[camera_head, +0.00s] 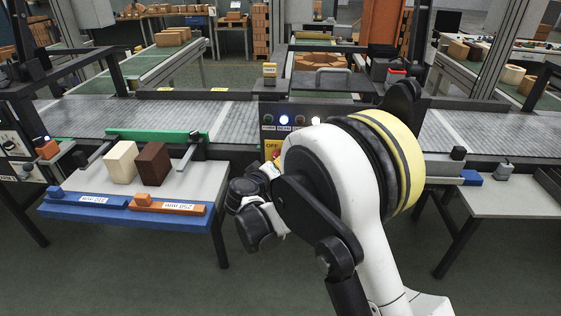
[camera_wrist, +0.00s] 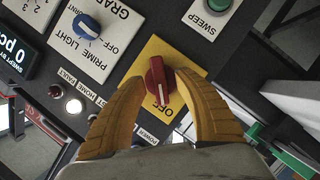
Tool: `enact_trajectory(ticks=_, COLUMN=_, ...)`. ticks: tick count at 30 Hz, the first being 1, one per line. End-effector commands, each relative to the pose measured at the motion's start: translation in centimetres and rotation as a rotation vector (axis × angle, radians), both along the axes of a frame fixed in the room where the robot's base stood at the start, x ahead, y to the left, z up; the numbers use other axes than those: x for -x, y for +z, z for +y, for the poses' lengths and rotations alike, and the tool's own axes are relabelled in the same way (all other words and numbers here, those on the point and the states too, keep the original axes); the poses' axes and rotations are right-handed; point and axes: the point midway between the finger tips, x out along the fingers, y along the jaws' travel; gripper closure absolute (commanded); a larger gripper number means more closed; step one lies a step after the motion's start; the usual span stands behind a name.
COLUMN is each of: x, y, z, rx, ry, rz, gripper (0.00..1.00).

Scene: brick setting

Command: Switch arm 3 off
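A red rotary knob (camera_wrist: 157,72) sits on a yellow plate (camera_wrist: 184,62) in the wrist view. The plate carries the word OFF, seen upside down, and the white line on the knob's grip lies near those letters. My gripper (camera_wrist: 162,84) has its two yellow fingers spread, one on each side of the knob. I cannot tell whether either finger touches it. In the head view the yellow plate (camera_head: 271,147) is on the dark control panel, and my arm hides much of the panel. No label for arm 3 is readable.
A blue knob (camera_wrist: 87,27) marked PRIME LIGHT, a green SWEEP button (camera_wrist: 214,5) and a lit white lamp (camera_wrist: 74,106) sit near the plate. A conveyor (camera_head: 160,117) runs behind. A side table (camera_head: 80,183) at left holds a cream block (camera_head: 121,162) and a brown block (camera_head: 153,164).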

Motion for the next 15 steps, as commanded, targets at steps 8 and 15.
enact_trajectory(ticks=8, x=5.7, y=1.7, z=2.0, rx=0.0, ry=0.004, rz=0.0, gripper=0.62)
enact_trajectory(ticks=15, x=9.2, y=2.7, z=3.1, rx=0.0, ry=0.002, rz=-0.001, gripper=0.62)
